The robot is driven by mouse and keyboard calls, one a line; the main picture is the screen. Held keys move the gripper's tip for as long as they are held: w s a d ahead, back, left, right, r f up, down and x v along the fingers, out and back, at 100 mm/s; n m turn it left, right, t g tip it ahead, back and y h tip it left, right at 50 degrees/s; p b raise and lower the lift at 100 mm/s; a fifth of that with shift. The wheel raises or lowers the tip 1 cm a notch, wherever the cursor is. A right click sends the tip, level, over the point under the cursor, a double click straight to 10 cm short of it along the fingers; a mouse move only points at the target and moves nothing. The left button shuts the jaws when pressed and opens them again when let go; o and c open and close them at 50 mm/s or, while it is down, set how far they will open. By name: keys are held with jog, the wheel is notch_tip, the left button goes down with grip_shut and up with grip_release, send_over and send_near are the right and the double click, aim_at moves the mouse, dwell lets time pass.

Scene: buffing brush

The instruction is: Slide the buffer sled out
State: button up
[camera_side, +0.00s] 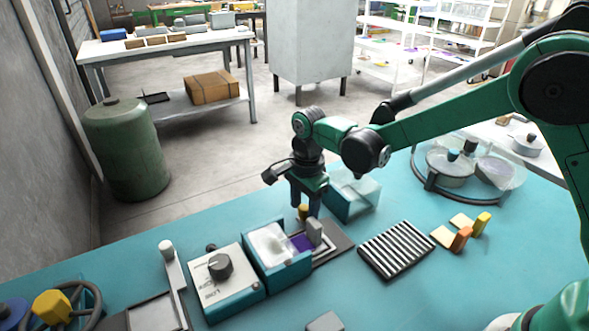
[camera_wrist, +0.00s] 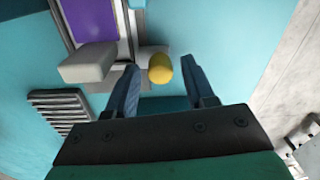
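The buffer sled is a flat grey plate (camera_side: 335,243) beside a teal housing (camera_side: 290,274) with a whitish top. A purple pad (camera_side: 301,243) lies partly outside the housing. It also shows in the wrist view (camera_wrist: 88,18). A grey block (camera_side: 314,231) stands near the pad, and shows large in the wrist view (camera_wrist: 88,63). A yellow knob (camera_side: 303,212) stands at the sled's far side. My gripper (camera_side: 306,207) points down over the knob. In the wrist view the knob (camera_wrist: 160,68) lies between the open fingers, with gaps on both sides.
A white-topped dial box (camera_side: 225,275) stands left of the housing. A clear-topped teal box (camera_side: 352,196) is close behind my gripper. A striped rack (camera_side: 397,249) and coloured blocks (camera_side: 462,238) lie to the right. Bare teal table separates the sled and rack.

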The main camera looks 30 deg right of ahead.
grip_shut()
dwell(1.2)
